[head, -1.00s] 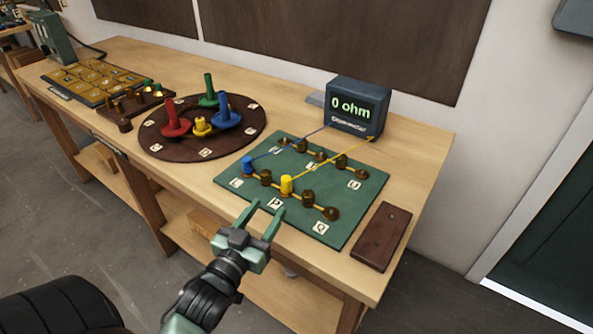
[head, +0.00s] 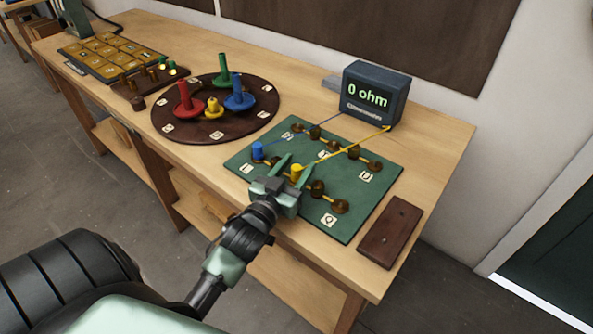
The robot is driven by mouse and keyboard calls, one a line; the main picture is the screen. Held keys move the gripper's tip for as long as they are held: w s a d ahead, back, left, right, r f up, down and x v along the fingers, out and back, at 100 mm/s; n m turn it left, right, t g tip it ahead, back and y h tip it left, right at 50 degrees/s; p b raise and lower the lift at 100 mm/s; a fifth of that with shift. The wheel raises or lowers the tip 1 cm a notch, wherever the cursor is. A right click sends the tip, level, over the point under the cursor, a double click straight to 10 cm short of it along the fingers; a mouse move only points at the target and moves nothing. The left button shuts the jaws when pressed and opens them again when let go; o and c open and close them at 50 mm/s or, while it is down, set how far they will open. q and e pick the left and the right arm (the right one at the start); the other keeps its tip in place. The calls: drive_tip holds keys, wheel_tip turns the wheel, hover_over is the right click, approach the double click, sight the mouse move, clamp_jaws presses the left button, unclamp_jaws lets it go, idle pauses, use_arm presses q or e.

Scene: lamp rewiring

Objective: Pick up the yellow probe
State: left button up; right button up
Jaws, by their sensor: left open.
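The yellow probe (head: 296,171) stands upright on a brass post of the green board (head: 341,228), with a yellow wire running to the ohmmeter (head: 375,95), which reads 0 ohm. My left gripper (head: 296,163) is open, its two green fingers reaching over the board, one on the left of the yellow probe and one at its right. The gripper body hides the foot of the probe and part of the board's front. I cannot tell whether a finger touches the probe. The blue probe (head: 258,151) stands on the board to the left. My right gripper is not in view.
A round dark tray (head: 185,132) with red, green, blue and yellow pieces stands left of the board. A dark wooden block (head: 390,233) lies at the right. A panel of yellow tiles (head: 112,52) is at the far left.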

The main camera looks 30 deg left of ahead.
use_arm(q)
drive_tip(key=c, duration=0.9)
clamp_jaws()
